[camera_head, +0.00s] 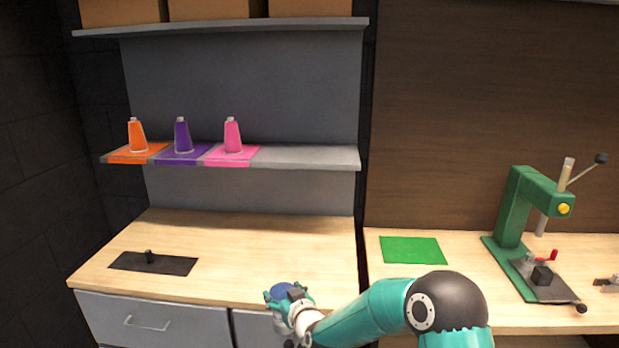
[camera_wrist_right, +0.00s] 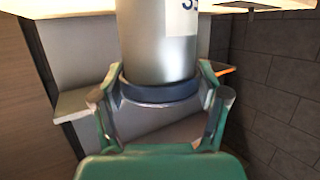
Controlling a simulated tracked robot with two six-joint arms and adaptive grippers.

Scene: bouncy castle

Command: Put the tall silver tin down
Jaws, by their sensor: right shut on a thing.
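The tall silver tin (camera_wrist_right: 158,45) fills the upper middle of the right wrist view, with part of a white label carrying dark digits. A dark blue band (camera_wrist_right: 158,90) rings its end between my fingers. My right gripper (camera_wrist_right: 160,108) is shut on the tin at this blue end. In the head view my right gripper (camera_head: 290,297) is at the front edge of the wooden counter (camera_head: 250,250), with the tin's round blue top (camera_head: 282,290) between its fingers. The silver body is hidden there. I cannot tell whether the tin touches the counter. My left gripper is out of view.
A black mat (camera_head: 180,265) with a small knob lies on the counter's left. A green mat (camera_head: 413,250) and green press (camera_head: 512,210) are right. The counter's middle is clear.

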